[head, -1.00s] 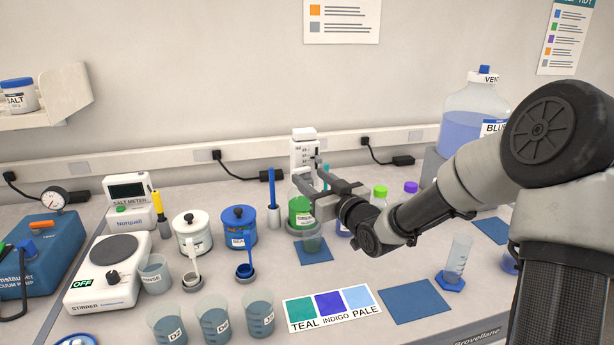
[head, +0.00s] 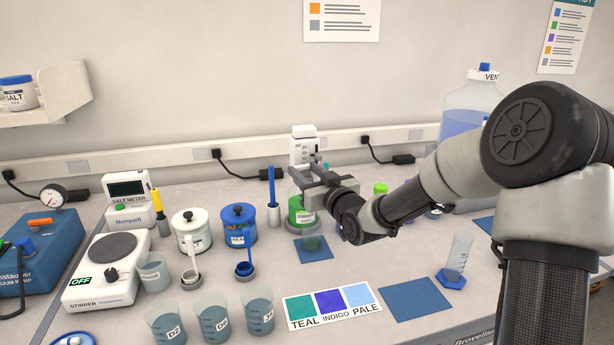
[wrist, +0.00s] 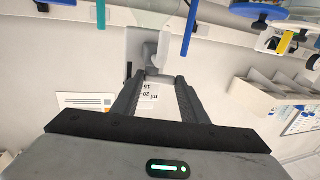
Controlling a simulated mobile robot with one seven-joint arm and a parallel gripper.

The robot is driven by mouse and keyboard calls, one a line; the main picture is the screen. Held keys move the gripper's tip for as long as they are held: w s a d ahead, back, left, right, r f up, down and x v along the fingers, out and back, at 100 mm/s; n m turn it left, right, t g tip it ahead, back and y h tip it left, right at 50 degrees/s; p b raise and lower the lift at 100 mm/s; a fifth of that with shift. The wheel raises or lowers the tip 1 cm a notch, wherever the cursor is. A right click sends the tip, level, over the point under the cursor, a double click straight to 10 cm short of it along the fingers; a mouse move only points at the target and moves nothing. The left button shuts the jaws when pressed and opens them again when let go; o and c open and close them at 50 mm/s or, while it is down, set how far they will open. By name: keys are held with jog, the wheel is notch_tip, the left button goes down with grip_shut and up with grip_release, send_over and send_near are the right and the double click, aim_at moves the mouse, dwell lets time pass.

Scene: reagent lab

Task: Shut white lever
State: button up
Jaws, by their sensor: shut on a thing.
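A white dispenser with a millilitre scale (head: 303,151) stands upright on a green bottle (head: 299,211) at the back of the bench. My gripper (head: 309,172) reaches in from the right, its fingers at the dispenser's front, above the bottle. The scale label (wrist: 149,91) shows between the fingers.
A green-capped bottle (head: 380,189) is close behind my arm. A colour card (head: 330,305) lies in front.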

jog(key=h+b, duration=0.1)
jog(key=m+b, duration=0.1)
jog(key=shift+a+f+t+h+b, duration=0.35)
jog(key=shift+t+h, duration=0.05)
jog(key=shift+r+m+h+b, duration=0.3)
jog(key=shift+m+h+b, duration=0.5)
jog(key=shift+h+b, duration=0.3)
jog(key=o, duration=0.8)
jog(key=s+d, duration=0.1)
jog(key=s, duration=0.4)
jog(key=s+d, duration=0.1)
jog(key=s, duration=0.5)
jog(key=s+d, duration=0.1)
jog(key=s, duration=0.5)
jog(key=shift+d, duration=0.1)
